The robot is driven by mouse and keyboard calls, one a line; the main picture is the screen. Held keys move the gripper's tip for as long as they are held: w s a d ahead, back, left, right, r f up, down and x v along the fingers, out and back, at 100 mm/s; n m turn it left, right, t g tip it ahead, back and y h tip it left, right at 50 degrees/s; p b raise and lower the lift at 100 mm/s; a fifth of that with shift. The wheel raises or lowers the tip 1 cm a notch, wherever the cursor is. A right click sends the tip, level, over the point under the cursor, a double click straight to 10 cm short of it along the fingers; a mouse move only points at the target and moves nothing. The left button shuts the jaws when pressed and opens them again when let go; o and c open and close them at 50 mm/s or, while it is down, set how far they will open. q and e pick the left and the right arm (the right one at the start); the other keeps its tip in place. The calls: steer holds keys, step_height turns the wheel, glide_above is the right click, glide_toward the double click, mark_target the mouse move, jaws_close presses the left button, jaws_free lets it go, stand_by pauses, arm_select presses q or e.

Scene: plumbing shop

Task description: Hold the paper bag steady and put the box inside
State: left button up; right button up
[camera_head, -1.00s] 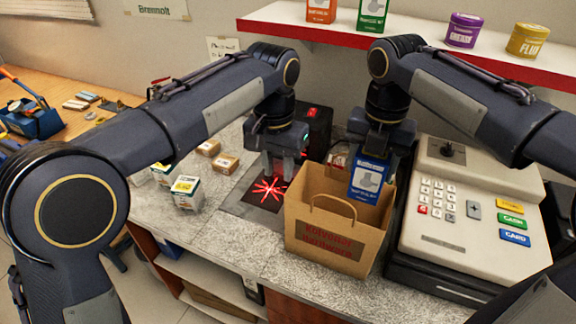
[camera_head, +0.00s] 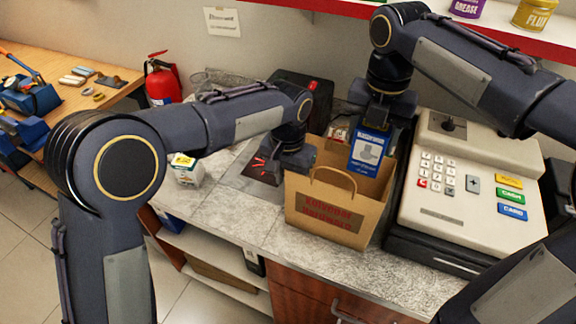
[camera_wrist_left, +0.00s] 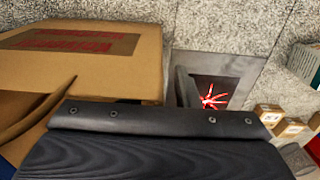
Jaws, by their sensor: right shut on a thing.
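The brown paper bag (camera_head: 335,215) stands upright on the counter, its handle and printed front facing me; it also fills the upper left of the left wrist view (camera_wrist_left: 85,70). My right gripper (camera_head: 380,122) is shut on a blue and white box (camera_head: 367,152), held upright over the bag's open top. My left gripper (camera_head: 291,162) is low at the bag's left edge. In the left wrist view one finger (camera_wrist_left: 186,88) shows beside the bag; the other finger is hidden, and so is any grip on the bag.
A dark scanner plate (camera_head: 250,172) with red light lies left of the bag. A cash register (camera_head: 470,190) stands close on the right. The counter before the bag is clear.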

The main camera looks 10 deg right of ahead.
arm_select(q)
steer(key=shift+f, duration=0.2)
jaws_close()
arm_select(e)
steer(key=shift+f, duration=0.1)
step_height(320, 180, down, 18)
stand_by(1.9)
steer(key=shift+f, duration=0.1)
steer(key=o, duration=1.2)
